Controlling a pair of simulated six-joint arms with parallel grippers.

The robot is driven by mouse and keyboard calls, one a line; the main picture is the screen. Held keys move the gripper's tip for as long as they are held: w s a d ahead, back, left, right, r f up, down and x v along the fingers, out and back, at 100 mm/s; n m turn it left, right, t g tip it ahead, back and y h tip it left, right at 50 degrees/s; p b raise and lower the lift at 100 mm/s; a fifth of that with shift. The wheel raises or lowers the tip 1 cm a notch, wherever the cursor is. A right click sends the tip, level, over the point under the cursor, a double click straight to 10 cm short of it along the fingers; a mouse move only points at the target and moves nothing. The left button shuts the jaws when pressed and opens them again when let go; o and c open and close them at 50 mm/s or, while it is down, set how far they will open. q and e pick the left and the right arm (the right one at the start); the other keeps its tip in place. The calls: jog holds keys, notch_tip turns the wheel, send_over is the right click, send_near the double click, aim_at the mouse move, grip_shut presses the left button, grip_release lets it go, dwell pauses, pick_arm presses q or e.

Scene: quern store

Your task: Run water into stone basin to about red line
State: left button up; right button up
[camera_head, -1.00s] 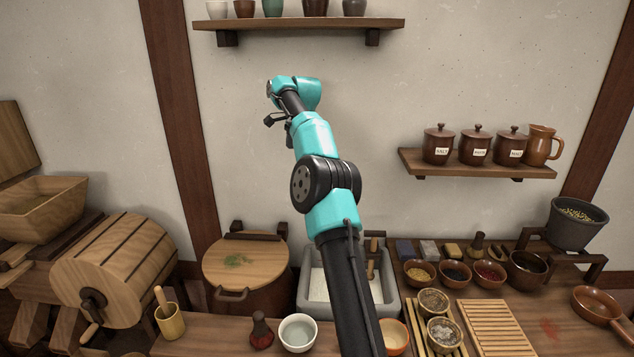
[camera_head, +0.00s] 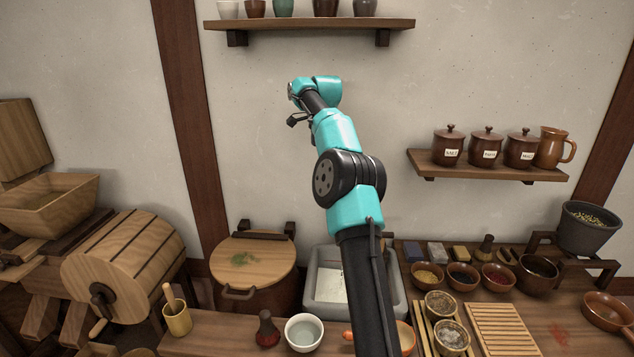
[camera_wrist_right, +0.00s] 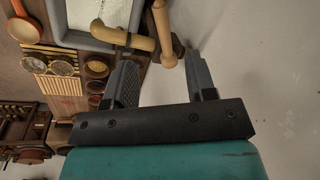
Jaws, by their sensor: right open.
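The grey stone basin (camera_head: 318,300) stands at the back of the bench, partly hidden behind my right arm in the head view. Its inside looks pale; I cannot make out a red line or a water level. In the right wrist view the basin (camera_wrist_right: 72,36) is at the top, with a wooden spout (camera_wrist_right: 120,39) and an upright wooden handle (camera_wrist_right: 162,25) beside it. My right gripper (camera_wrist_right: 161,62) is open; the handle's end shows between its fingertips, but I cannot tell whether they touch. My left gripper is not in view.
A lidded wooden tub (camera_head: 252,262) stands left of the basin. A white bowl (camera_head: 304,333) and a dark red-brown bottle (camera_head: 267,330) stand in front. Small bowls (camera_head: 428,276) and a slatted rack (camera_head: 502,330) are to the right.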

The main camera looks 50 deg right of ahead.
jog(key=w+f, duration=0.1)
jog(key=f, duration=0.8)
jog(key=w+d+f, duration=0.1)
jog(key=f, duration=0.4)
jog(key=shift+w+f, duration=0.25)
jog(key=shift+w, duration=0.05)
jog(key=shift+c, duration=0.3)
grip_shut()
